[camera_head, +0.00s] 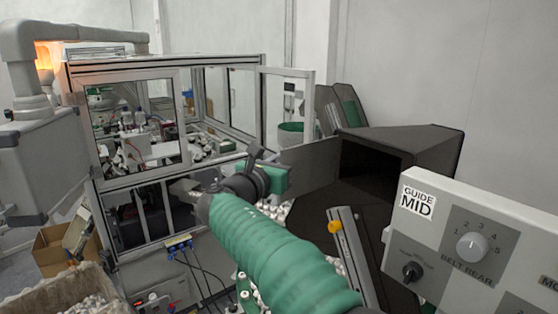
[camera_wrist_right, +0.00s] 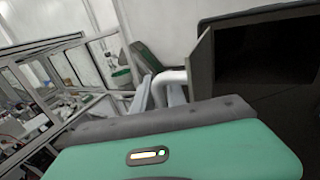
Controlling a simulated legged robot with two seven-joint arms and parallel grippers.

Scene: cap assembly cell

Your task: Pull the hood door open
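The dark hood (camera_head: 445,145) stands right of centre, its black opening facing me. Its flat grey door (camera_head: 312,163) stands swung out to the left of the opening, and the door also shows edge-on in the right wrist view (camera_wrist_right: 201,66). A pale bent handle (camera_wrist_right: 170,76) sticks out from the door. My right gripper (camera_head: 268,178) is at the door's left side; its fingers are hidden in the head view. In the right wrist view, its two pale fingers (camera_wrist_right: 159,94) lie close on either side of the handle. My left gripper is out of view.
A framed glass enclosure (camera_head: 130,75) with machinery stands at the left. A control panel (camera_head: 470,240) marked GUIDE MID is close at lower right. A green bin (camera_head: 290,135) stands behind the door. A carton of white caps (camera_head: 90,303) is at lower left.

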